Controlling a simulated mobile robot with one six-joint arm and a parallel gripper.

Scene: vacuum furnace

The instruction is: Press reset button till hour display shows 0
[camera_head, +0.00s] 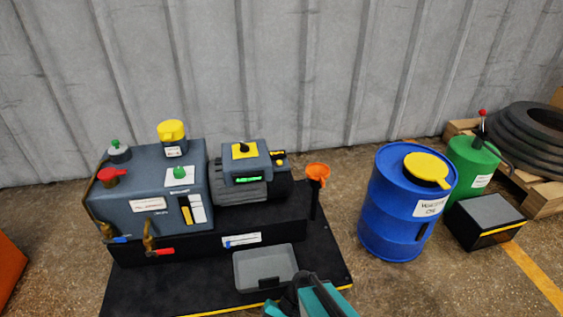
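A grey machine (155,190) stands on a black base at the left. A grey box on its motor end carries a small lit green display (248,179); its digits are too small to read. A black and yellow knob (244,150) sits on top of this box. Small yellow parts (279,158) show at the box's right side; I cannot tell whether one is the reset button. The teal and dark end of my arm, with my gripper (288,298), shows at the bottom edge, well below and in front of the display. Its fingers are not clear enough to tell open from shut.
A grey tray (265,267) lies on the base in front of the machine. An orange funnel (317,171) stands right of the display. A blue drum (383,215), green canister (471,168) and dark box (485,221) stand at right. A corrugated wall is behind.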

